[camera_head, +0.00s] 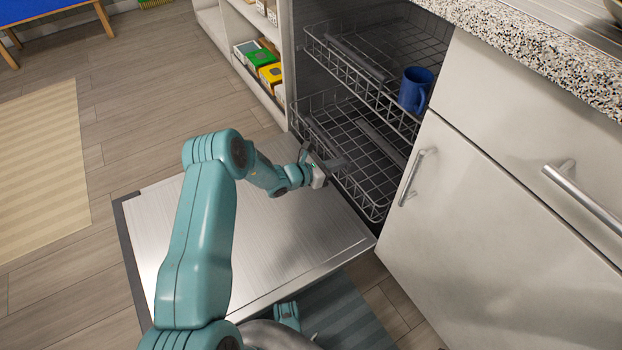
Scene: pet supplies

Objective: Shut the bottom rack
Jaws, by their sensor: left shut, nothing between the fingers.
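The bottom rack (377,205) is a grey wire basket low inside the dishwasher, its front edge near the opening. The dishwasher door (290,235) is folded down flat in front of it. My left gripper (328,162) is shut and empty at the front of the bottom rack, above the door's inner end. I cannot tell whether it touches the rack's wires. The gripper and wrist hide a small part of the rack's front. My right gripper is not in view.
The top rack (345,68) above holds a blue mug (414,90). A cabinet (495,215) with metal handles stands to the right, under a speckled countertop (535,45). A white shelf with boxes (258,60) stands to the left. The wooden floor at left is mostly clear.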

